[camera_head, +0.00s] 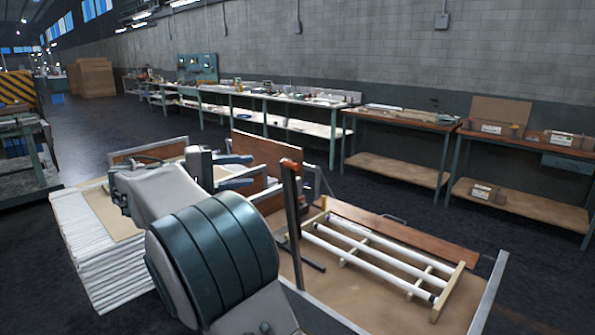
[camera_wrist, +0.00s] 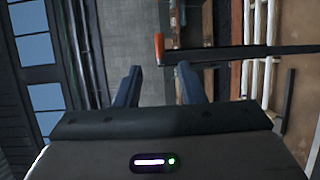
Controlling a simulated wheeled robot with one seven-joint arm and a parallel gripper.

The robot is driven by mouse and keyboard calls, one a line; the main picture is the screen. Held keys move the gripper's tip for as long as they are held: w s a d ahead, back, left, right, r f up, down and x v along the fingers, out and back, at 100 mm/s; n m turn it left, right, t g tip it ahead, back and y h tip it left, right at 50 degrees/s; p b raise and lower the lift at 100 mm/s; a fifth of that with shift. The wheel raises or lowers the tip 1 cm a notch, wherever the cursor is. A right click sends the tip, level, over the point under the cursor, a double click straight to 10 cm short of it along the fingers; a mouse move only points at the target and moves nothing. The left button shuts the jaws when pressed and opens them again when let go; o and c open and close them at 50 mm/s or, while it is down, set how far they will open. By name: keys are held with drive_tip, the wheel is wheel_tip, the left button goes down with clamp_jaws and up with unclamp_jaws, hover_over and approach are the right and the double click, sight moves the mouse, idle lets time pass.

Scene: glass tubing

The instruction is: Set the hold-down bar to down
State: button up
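The hold-down bar (camera_head: 293,222) stands upright in the head view, a dark flat bar with an orange-red tip. It rises beside the left end of a wooden rack (camera_head: 459,285) of white tubes. My gripper (camera_head: 240,172) is left of the bar's upper part, its two blue fingers pointing right towards it. In the wrist view the bar (camera_wrist: 245,53) runs sideways from the right edge, its orange tip ahead of the gap between the fingers. My gripper (camera_wrist: 158,75) is open there, with nothing between its fingers.
The rack lies in a brown-floored tray (camera_head: 340,300) with a pale raised edge at right. A reddish-brown board (camera_head: 415,235) lies behind the tubes. A stack of white sheets (camera_head: 110,265) is at left. Long workbenches (camera_head: 400,119) line the back wall, with dark open floor before them.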

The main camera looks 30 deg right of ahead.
sight(289, 165)
drive_tip(key=d, duration=0.4)
drive_tip(key=d+p, duration=0.1)
drive_tip(key=d, duration=0.8)
drive_tip(key=shift+s+d+f+p, duration=0.3)
drive_tip(key=shift+s+d+f, duration=0.05)
clamp_jaws()
